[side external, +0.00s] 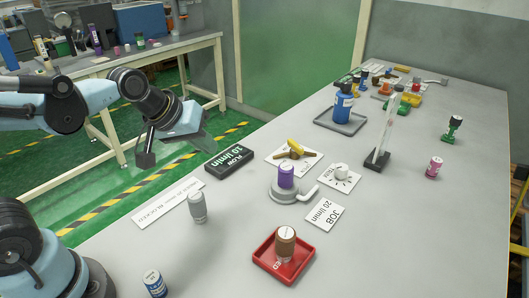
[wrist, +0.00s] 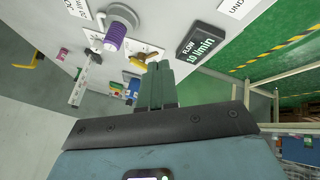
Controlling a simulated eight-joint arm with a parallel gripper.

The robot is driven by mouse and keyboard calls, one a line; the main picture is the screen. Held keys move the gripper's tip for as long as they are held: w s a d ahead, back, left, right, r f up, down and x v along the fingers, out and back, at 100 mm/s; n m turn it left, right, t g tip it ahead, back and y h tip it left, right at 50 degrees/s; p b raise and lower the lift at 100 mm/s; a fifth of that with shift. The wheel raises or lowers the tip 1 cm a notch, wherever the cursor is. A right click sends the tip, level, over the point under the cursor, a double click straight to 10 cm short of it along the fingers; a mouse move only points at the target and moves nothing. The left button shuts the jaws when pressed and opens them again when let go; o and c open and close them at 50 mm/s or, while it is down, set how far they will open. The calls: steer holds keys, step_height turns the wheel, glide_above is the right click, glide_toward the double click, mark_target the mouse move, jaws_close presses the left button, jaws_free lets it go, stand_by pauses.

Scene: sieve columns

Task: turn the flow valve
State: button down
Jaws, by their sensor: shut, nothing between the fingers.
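A yellow-handled valve on a brass-coloured body (side external: 295,149) sits on a white card behind the purple-topped column. In the wrist view its yellow handle (wrist: 140,57) shows just beyond my fingertips, partly hidden by them. A black flow display (side external: 229,162) reads 10 l/min; it also shows in the wrist view (wrist: 196,47). A white job card (side external: 325,217) reads 20 l/min. My gripper (side external: 207,142) is shut and empty, raised left of the display and apart from the valve. Its fingers (wrist: 159,67) are together in the wrist view.
A purple cylinder (side external: 286,176) stands on a grey holder with a spout. A white knob (side external: 341,172) is on a marked card. A red tray (side external: 259,254) holds a brown cylinder. A grey cylinder (side external: 197,207) stands front left. A tall upright board (side external: 383,135) and blue bottle (side external: 343,106) stand behind.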

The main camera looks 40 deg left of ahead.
steer(key=f+n, duration=0.1)
steer(key=n, duration=0.1)
steer(key=n+t+h, duration=0.4)
steer(key=n, duration=2)
glide_toward(297, 151)
steer(key=f, duration=0.2)
steer(key=w+f, duration=0.1)
steer(key=shift+d, duration=0.25)
steer(key=w, duration=0.1)
steer(key=w+d, duration=0.1)
steer(key=w, duration=0.1)
steer(key=shift+d, duration=0.1)
steer(key=shift+w+d, duration=0.2)
steer(key=shift+w, duration=0.35)
